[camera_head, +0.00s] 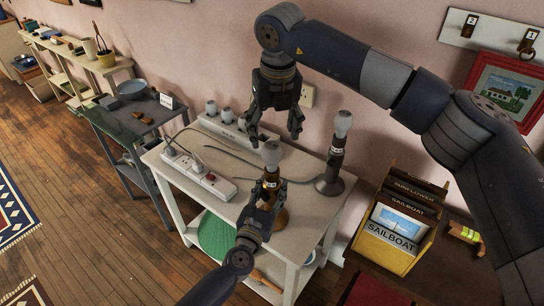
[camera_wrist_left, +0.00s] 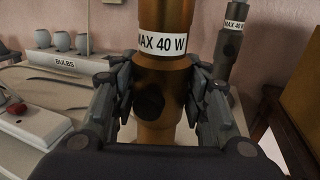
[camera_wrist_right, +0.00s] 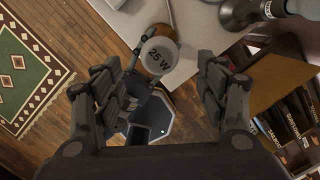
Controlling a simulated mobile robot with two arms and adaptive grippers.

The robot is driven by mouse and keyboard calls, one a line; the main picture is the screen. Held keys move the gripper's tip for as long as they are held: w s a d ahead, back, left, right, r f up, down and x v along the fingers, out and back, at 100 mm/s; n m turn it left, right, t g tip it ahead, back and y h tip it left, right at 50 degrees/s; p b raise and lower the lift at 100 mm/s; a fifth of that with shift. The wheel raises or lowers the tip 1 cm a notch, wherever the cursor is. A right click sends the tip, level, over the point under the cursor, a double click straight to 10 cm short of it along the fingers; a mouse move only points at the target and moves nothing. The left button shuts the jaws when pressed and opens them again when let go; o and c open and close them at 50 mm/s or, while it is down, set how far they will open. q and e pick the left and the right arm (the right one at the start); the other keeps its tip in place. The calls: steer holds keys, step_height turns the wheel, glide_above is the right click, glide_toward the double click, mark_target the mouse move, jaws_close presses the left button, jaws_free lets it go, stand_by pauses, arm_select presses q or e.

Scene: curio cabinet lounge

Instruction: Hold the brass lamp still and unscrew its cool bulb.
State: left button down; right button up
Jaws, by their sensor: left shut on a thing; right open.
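The brass lamp (camera_head: 271,183) stands upright at the front of the white table. It fills the middle of the left wrist view (camera_wrist_left: 165,75), with a "MAX 40 W" label. My left gripper (camera_head: 264,199) is shut around its stem. The lamp's bulb (camera_head: 271,152) is whitish and sits on top; in the right wrist view the bulb (camera_wrist_right: 159,57) reads "25 W". My right gripper (camera_head: 275,128) points down just above the bulb, open and empty. Its two fingers show apart in the right wrist view (camera_wrist_right: 160,88), with the bulb beyond them.
A dark lamp (camera_head: 333,160) with a bulb stands close to the right. A power strip (camera_head: 199,174) with cords lies left of the brass lamp. A bulb holder (camera_head: 225,128) stands at the back.

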mark_target(273, 146)
steer(key=shift+w+a+f, duration=0.1)
steer(key=shift+w+f, duration=0.05)
steer(key=shift+f, duration=0.95)
steer(key=shift+w+f, duration=0.2)
steer(key=shift+f, duration=0.95)
steer(key=shift+w+a+f, duration=0.1)
steer(key=shift+w+f, duration=0.05)
steer(key=shift+f, duration=0.95)
steer(key=shift+c, duration=0.3)
